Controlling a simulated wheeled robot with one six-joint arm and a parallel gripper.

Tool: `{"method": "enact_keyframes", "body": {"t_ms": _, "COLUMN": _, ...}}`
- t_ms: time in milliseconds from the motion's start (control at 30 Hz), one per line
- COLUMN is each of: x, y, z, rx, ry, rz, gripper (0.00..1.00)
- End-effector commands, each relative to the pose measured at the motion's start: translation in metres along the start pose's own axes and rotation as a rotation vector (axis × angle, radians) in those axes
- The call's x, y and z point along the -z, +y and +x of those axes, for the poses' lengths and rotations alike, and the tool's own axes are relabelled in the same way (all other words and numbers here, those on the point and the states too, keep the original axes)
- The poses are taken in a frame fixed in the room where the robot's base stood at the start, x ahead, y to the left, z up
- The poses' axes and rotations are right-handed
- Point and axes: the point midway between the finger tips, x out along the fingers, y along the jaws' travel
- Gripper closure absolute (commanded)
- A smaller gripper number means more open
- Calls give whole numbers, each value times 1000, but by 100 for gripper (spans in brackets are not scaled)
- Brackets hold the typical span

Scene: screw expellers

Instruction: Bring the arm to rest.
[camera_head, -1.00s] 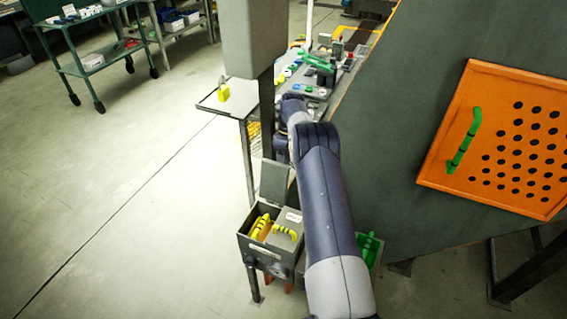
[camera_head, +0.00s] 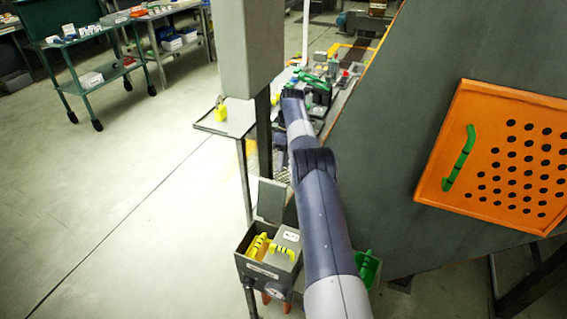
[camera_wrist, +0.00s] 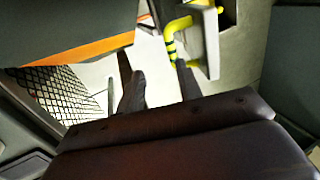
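My arm (camera_head: 325,220) reaches forward from the bottom of the head view, beside the large grey sloped machine panel (camera_head: 400,150). It bends near the far worktable, and its far end drops out of clear sight there. In the wrist view, the two dark fingers of my gripper (camera_wrist: 158,88) stand apart, with pale floor between them and nothing held. A yellow-and-black striped handle (camera_wrist: 172,38) shows beyond the fingers, close to the right one in the picture; whether it touches cannot be told.
An orange perforated panel (camera_head: 458,199) with a green handle is on the grey machine. A grey box (camera_head: 243,240) with yellow striped handles stands left of my arm. A green cart (camera_head: 108,74) stands back left. The left floor is clear.

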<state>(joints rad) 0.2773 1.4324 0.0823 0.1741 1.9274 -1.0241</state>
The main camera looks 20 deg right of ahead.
Motion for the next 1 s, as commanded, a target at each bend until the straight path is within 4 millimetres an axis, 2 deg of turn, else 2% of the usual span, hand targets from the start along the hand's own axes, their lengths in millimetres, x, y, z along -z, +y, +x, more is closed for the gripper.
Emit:
{"method": "enact_keyframes", "body": {"t_ms": 267, "x": 0, "y": 0, "z": 3, "rx": 0, "ry": 0, "rz": 0, "gripper": 66}}
{"method": "enact_keyframes", "body": {"t_ms": 733, "x": 1, "y": 0, "z": 37, "rx": 1, "ry": -1, "rz": -2, "gripper": 66}}
{"method": "enact_keyframes", "body": {"t_ms": 1000, "x": 1, "y": 0, "z": 43, "rx": 0, "ry": 1, "rz": -2, "gripper": 66}}
